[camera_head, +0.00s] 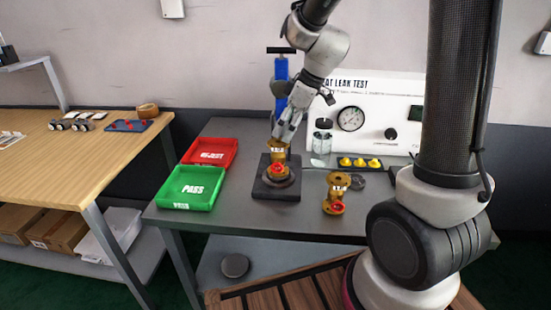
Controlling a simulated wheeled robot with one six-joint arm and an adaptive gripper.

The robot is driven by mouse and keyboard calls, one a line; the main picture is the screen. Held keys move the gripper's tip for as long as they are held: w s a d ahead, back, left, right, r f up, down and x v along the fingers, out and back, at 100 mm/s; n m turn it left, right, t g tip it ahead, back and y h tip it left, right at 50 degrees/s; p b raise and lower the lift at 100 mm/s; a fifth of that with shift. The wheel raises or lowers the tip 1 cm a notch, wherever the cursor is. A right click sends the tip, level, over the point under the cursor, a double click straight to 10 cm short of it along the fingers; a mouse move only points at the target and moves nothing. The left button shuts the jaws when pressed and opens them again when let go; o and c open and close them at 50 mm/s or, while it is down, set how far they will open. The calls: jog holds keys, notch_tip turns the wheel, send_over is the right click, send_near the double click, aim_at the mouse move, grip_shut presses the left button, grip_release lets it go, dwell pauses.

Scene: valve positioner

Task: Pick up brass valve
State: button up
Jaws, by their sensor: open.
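A brass valve (277,157) with a red handwheel stands on a dark square fixture (290,193) on the grey bench. A second brass valve (337,184), also with a red part, stands on the bench to the right. My gripper (280,138) points down at the top of the valve on the fixture. Its jaws are open. Its fingertips overlap the valve's upper end in this view, and I cannot tell whether they touch it. The gripper hides part of the blue-topped stand (281,70) behind.
A red REJECT tray (232,152) and a green PASS tray (212,199) lie left. A leak test panel (400,95), a glass jar (321,150) and yellow caps (360,162) on a dark holder stand behind. A wooden table (60,170) is further left.

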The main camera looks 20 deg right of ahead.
aim_at(279, 142)
jog(key=x, duration=0.6)
jog(key=shift+s+a+f, duration=0.15)
jog(key=shift+a+f, duration=0.05)
jog(key=shift+f, duration=0.2)
jog(key=shift+c, duration=0.3)
jog(key=c, duration=1.7)
jog(key=shift+r, duration=0.1)
grip_shut()
jog(key=shift+r, duration=0.1)
